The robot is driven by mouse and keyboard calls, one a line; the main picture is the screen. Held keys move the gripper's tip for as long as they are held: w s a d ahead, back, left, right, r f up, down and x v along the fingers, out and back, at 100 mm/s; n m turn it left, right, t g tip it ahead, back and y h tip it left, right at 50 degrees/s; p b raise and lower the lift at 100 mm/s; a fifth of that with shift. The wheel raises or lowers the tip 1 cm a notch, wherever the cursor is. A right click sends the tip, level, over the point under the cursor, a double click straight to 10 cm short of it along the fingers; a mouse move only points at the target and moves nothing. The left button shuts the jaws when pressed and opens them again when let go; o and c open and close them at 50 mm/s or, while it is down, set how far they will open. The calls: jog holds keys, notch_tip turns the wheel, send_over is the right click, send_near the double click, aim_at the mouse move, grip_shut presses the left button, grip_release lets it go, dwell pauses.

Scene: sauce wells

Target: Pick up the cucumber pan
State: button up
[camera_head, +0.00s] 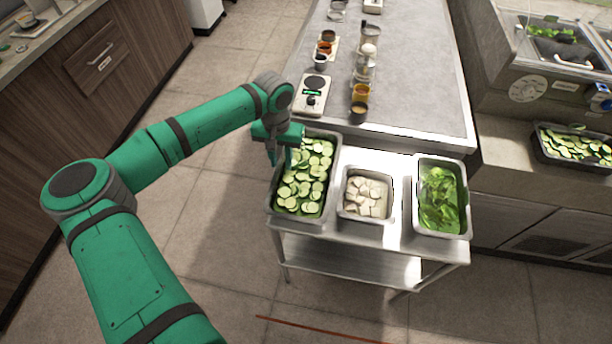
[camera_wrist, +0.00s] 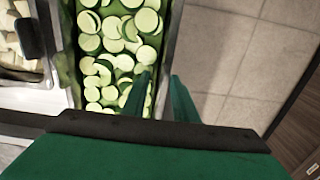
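The cucumber pan (camera_head: 333,170) is a deep metal pan of sliced cucumber at the left end of a steel cart. It also shows in the wrist view (camera_wrist: 62,50), with its right wall running towards my fingers. My gripper (camera_head: 282,158) is at the pan's left rim in the head view. In the wrist view my gripper (camera_wrist: 162,75) has its two green fingers apart, one over the cucumber side and one outside the wall. The rim lies between them. Whether either finger touches it, I cannot tell.
A smaller pan of white cubes (camera_head: 367,220) and a pan of green leaves (camera_head: 440,232) stand to the right on the cart (camera_head: 345,262). A counter (camera_head: 425,75) with a scale (camera_head: 312,95) and small jars lies behind. Open floor lies left of the cart.

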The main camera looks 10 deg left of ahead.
jog(key=shift+f, duration=0.1)
jog(key=shift+c, duration=0.6)
grip_shut()
dwell(0.8)
